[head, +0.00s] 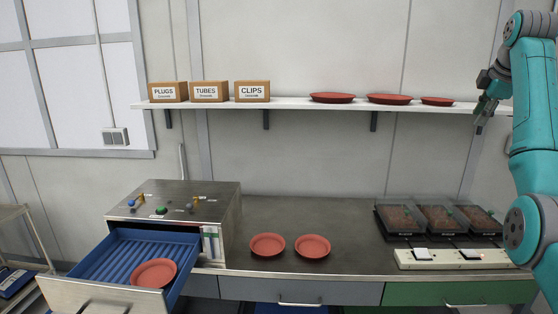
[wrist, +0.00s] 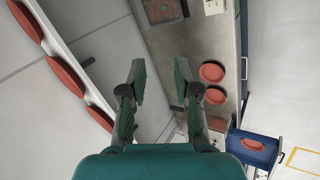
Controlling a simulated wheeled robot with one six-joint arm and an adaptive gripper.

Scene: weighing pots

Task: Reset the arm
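My arm (head: 535,110) is raised at the right edge of the head view, in teal and dark grey. My gripper (head: 482,112) is beside the right end of the wall shelf, above the counter. In the wrist view my gripper (wrist: 160,78) has its two fingers spread apart with nothing between them. It is open and empty. Whether any finger touches the shelf cannot be told.
The shelf (head: 290,103) bears cardboard boxes (head: 210,92) and red saucers (head: 332,97). Two saucers (head: 267,245) lie on the counter (head: 340,215). Trays (head: 400,219) stand right, behind a white strip (head: 450,260). The blue drawer (head: 105,258) is pulled out with a saucer (head: 154,272) inside.

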